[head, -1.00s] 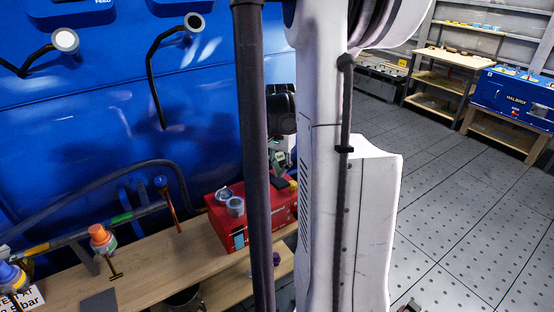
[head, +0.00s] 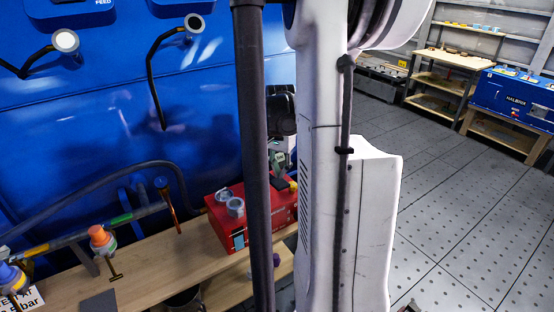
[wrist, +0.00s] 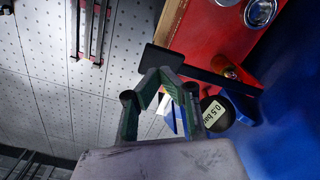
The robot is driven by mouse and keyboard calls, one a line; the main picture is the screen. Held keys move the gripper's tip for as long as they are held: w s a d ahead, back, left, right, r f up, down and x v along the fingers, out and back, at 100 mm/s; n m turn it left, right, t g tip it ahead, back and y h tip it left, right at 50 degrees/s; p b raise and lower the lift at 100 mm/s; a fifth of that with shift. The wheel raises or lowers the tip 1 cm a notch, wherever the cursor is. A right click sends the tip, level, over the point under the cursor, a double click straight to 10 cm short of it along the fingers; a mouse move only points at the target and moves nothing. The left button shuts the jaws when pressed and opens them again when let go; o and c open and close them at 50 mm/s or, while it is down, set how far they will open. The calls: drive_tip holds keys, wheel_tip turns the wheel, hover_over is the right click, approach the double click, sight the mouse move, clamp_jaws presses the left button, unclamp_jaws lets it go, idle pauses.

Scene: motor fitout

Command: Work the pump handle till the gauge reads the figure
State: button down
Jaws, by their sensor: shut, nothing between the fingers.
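The red pump box (head: 226,232) sits on the wooden bench in the head view, with two round grey-rimmed dials (head: 236,207) on top; their readings are not legible. In the wrist view the red box (wrist: 215,40) is at the upper right. The black pump handle (wrist: 215,77) runs across it, ending in a flat black pad. My gripper (wrist: 160,73) is shut and empty, with its fingertips at the pad; whether they touch it I cannot tell. A round dark tag (wrist: 216,114) reads "0.5 bar". In the head view my gripper (head: 279,158) is partly hidden by my own arm and column.
A pipe with an orange knob (head: 101,238) and a blue knob (head: 9,274) runs at the left of the bench (head: 150,272). A partly cut-off white sign (head: 26,297) stands there. The blue machine wall (head: 90,120) rises behind. Open floor (head: 460,220) lies right.

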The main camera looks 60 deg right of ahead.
wheel_tip(320, 180, down, 9)
drive_tip(key=b, duration=0.7)
drive_tip(key=shift+r+p, duration=2.7)
drive_tip(key=shift+r, duration=1.9)
